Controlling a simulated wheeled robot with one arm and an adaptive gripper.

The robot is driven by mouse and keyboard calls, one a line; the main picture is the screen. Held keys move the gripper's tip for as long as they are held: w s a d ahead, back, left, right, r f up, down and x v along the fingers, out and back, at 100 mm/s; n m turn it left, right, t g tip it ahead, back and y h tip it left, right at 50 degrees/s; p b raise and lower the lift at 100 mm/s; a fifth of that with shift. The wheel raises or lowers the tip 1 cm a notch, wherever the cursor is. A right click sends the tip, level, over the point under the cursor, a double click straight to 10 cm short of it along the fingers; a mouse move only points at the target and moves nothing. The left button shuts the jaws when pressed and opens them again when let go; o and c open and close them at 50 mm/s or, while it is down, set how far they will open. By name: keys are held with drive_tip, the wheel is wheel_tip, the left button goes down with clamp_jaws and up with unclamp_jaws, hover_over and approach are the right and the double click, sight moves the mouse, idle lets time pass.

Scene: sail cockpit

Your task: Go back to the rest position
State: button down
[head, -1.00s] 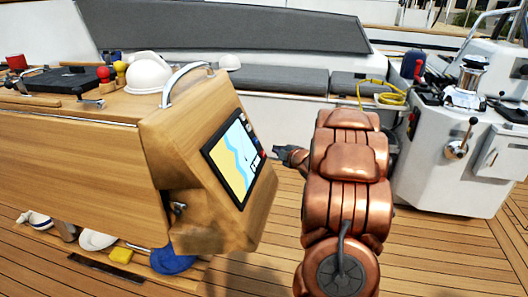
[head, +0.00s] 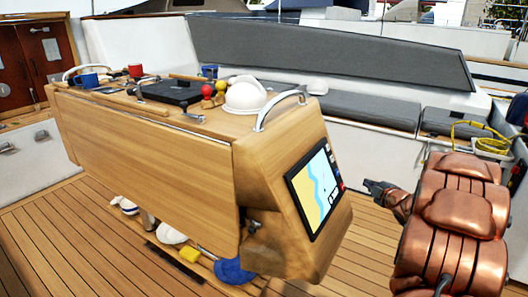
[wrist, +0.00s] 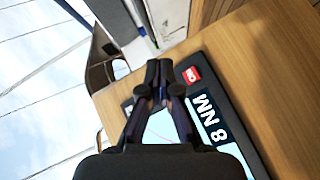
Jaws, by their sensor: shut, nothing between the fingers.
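My gripper (head: 374,187) shows in the head view at the end of my copper-coloured arm, to the right of the wooden console. In the wrist view my gripper (wrist: 159,72) is shut, its dark fingers together with nothing between them. The console's chart screen (head: 315,188) is just left of the gripper in the head view. In the wrist view the screen (wrist: 212,115) lies behind the fingers, with a red button and "8 NM" on it. The gripper appears apart from the screen.
Grey cushioned benches (head: 370,103) stand behind. Teak deck (head: 60,240) is open at lower left.

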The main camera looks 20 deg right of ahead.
drive_tip(key=s+a+m+g, duration=0.4)
drive_tip(key=s+a+g, duration=0.1)
drive_tip(key=a, duration=0.6)
drive_tip(key=s+a+m+g, duration=0.5)
drive_tip(key=s+a, duration=0.1)
drive_tip(key=a, duration=0.6)
drive_tip(key=s+a+m+g+y, duration=0.25)
drive_tip(key=s+a+g, duration=0.45)
drive_tip(key=s+a, duration=1.65)
wheel_tip(320, 180, up, 26)
drive_tip(key=s+d+p, duration=0.1)
drive_tip(key=p, duration=2.4)
drive_tip(key=shift+s+d+t+y, duration=0.15)
drive_tip(key=shift+s+t+y, duration=0.15)
drive_tip(key=shift+y, duration=0.15)
